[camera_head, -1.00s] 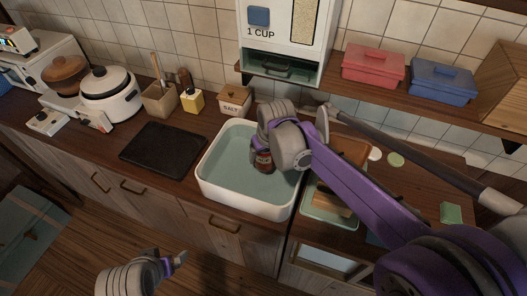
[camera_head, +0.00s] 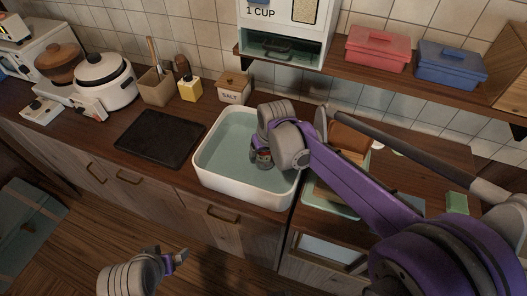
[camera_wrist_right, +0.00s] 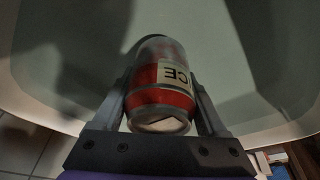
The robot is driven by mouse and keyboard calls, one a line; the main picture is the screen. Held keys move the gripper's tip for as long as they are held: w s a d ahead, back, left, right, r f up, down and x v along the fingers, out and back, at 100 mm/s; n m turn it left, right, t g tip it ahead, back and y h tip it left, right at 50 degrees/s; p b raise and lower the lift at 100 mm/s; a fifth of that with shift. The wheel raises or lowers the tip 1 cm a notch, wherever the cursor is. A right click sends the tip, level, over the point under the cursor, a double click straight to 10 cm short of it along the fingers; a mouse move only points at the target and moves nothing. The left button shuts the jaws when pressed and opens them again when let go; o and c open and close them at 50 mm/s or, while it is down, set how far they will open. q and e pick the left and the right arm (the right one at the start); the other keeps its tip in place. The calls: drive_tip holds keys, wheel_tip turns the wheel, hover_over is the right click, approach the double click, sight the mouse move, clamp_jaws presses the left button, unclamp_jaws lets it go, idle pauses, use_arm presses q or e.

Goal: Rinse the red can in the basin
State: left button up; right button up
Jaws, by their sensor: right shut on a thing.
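The red can (camera_wrist_right: 162,92), with a pale label reading "CE", is between the two fingers of my right gripper (camera_wrist_right: 165,100), which is shut on it. Its far end looks greyish; I cannot tell whether it is under water. In the head view the can (camera_head: 263,158) shows only in part below my right gripper (camera_head: 260,150), inside the white basin (camera_head: 238,194) near its right side. The basin holds pale green water (camera_head: 225,150). My left gripper (camera_head: 178,257) is low in front of the counter, away from the basin; its jaw opening is unclear.
A black board (camera_head: 158,138) lies left of the basin. A salt box (camera_head: 234,90) and yellow container (camera_head: 190,89) stand behind. A green tray (camera_head: 335,207) is to the right, partly under my right arm. A dispenser (camera_head: 290,12) and shelf (camera_head: 390,82) overhang the back.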

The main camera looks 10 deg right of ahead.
drive_tip(key=shift+d, duration=0.1)
drive_tip(key=shift+s+d, duration=0.7)
drive_tip(key=shift+d, duration=0.25)
drive_tip(key=shift+w+a, duration=0.7)
drive_tip(key=shift+a, duration=0.35)
drive_tip(key=shift+w+a, duration=0.7)
drive_tip(key=shift+a, duration=0.35)
drive_tip(key=shift+d, duration=0.1)
drive_tip(key=shift+s+d, duration=0.75)
drive_tip(key=shift+d, duration=0.3)
drive_tip(key=shift+s+d, duration=0.7)
drive_tip(key=shift+d, duration=0.3)
drive_tip(key=shift+w+a, duration=0.1)
drive_tip(key=shift+a, duration=0.05)
